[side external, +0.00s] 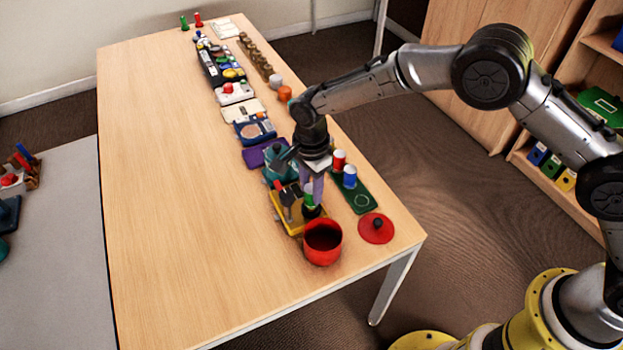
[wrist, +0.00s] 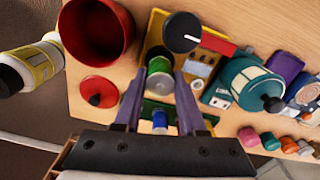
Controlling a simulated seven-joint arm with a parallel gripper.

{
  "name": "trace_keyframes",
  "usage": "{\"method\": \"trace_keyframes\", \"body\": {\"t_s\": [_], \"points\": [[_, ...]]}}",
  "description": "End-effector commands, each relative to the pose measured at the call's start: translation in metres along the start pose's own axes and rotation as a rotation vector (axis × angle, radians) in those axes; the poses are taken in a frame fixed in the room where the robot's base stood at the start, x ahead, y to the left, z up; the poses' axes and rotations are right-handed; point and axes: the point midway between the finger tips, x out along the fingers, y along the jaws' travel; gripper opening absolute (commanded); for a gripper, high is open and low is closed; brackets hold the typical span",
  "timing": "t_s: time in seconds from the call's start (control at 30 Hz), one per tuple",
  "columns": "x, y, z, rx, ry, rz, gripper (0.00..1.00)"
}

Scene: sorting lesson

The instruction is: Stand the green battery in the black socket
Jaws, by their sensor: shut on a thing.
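The green battery (side external: 309,197) is upright between the fingers of my gripper (side external: 312,186), at the near end of the yellow board (side external: 280,214). In the wrist view the green battery (wrist: 159,82) shows its pale end, with the two purple fingers of my gripper (wrist: 159,88) closed on its sides. The black socket (side external: 312,212) is directly under the battery on the board. I cannot tell whether the battery's lower end is inside the socket or just above it, because the fingers and the battery hide the meeting point.
A red pot (side external: 322,243) stands close in front of the board, with its red lid (side external: 376,229) to the right. A red battery (side external: 339,161) and a blue battery (side external: 349,177) stand on a dark green tray (side external: 361,199). The table's left half is clear.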

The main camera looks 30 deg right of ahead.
Motion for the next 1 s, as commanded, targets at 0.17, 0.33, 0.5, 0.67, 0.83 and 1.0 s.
{"method": "trace_keyframes", "body": {"t_s": [0.17, 0.33, 0.5, 0.67, 0.83, 1.0], "points": [[0.0085, -0.0001, -0.0001, 0.0, 0.0, -0.001, 0.0], [0.0109, -0.0002, -0.0001, 0.0, 0.0, -0.001, 0.0], [0.0108, -0.0002, -0.0001, 0.0, 0.0, -0.001, 0.0], [0.0106, -0.0002, -0.0001, 0.0, 0.0, -0.001, 0.0], [0.0105, -0.0002, 0.0001, 0.0, 0.0, -0.002, 0.0], [0.0105, -0.0001, 0.0003, 0.0, 0.0, -0.001, 0.0]]}}
